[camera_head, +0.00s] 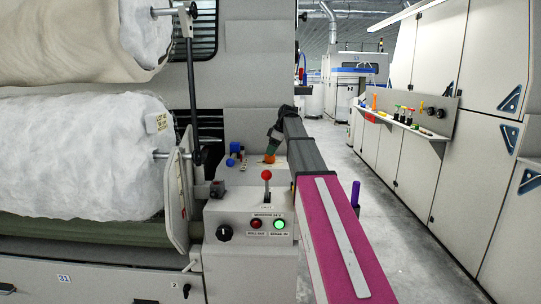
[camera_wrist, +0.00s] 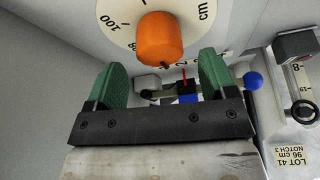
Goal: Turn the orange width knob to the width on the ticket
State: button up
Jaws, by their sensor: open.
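The orange knob (camera_wrist: 160,38) sits on a round white dial (camera_wrist: 118,12) in the wrist view, with "100" and "cm" readable; other marks are partly covered. My gripper (camera_wrist: 163,66) is open, its two green fingers standing apart below and to either side of the knob, not visibly gripping it. I cannot tell the knob's set width. A ticket (camera_wrist: 293,156) at the lower right reads "LOT 41, 96 cm, NOTCH 3". In the head view the orange knob (camera_head: 269,158) is small, right below my gripper (camera_head: 271,147). Another tag (camera_head: 157,122) hangs by the white roll, its text too small to read.
A blue-ended lever (camera_wrist: 253,81) lies beyond the fingers, and a notched slot (camera_wrist: 302,103) with a grey block is at right. A red-ball lever (camera_head: 266,175) and control box (camera_head: 250,225) stand in front of the knob. The aisle (camera_head: 385,215) at right is clear.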

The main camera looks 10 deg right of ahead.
jog(key=v, duration=0.7)
jog(key=shift+d+r, duration=0.15)
jog(key=shift+r, duration=0.1)
